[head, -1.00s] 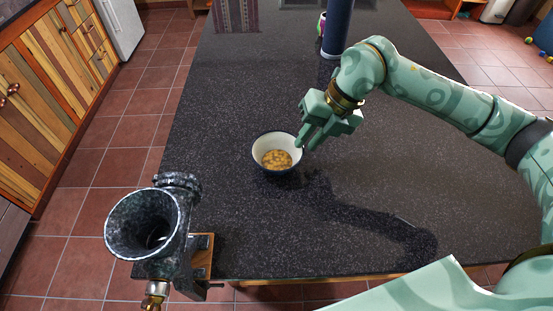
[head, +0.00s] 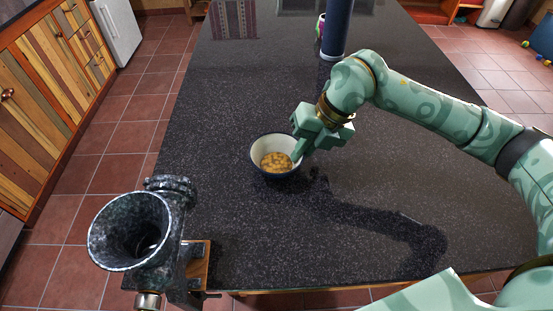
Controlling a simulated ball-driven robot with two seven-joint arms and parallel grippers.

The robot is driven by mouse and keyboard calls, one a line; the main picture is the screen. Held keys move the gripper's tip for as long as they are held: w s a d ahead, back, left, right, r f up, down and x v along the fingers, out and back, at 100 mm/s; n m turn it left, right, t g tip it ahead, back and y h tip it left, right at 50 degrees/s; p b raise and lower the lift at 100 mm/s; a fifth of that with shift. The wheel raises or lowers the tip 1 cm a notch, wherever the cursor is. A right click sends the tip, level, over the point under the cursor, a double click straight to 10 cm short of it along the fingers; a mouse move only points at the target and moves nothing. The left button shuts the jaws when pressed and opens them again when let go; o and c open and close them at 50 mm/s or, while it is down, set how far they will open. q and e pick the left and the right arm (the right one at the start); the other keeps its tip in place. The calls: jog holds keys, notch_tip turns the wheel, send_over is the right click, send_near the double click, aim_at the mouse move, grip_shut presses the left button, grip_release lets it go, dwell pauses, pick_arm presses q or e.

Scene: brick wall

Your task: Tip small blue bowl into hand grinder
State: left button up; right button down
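The small blue bowl (head: 260,160), white inside and dark blue outside, stands upright on the dark countertop and holds several yellowish-brown pieces (head: 276,162). My green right gripper (head: 299,154) reaches down to the bowl's right rim. One finger overlaps the rim; the other is not clearly visible, so I cannot tell whether the fingers are closed on it. The hand grinder (head: 128,230), dark speckled metal with a wide round funnel mouth, is mounted at the counter's near left corner. Its funnel opens upward and looks empty. My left gripper is not in view.
The dark speckled counter (head: 225,110) is clear between bowl and grinder. A dark blue upright column (head: 335,32) and a colourful mug (head: 321,25) stand at the back. A striped cloth (head: 234,18) lies at the far left. Wooden cabinets (head: 45,95) line the left.

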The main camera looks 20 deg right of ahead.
jog(key=shift+r+p, duration=2.9)
jog(key=shift+r, duration=0.7)
jog(key=shift+f, duration=0.1)
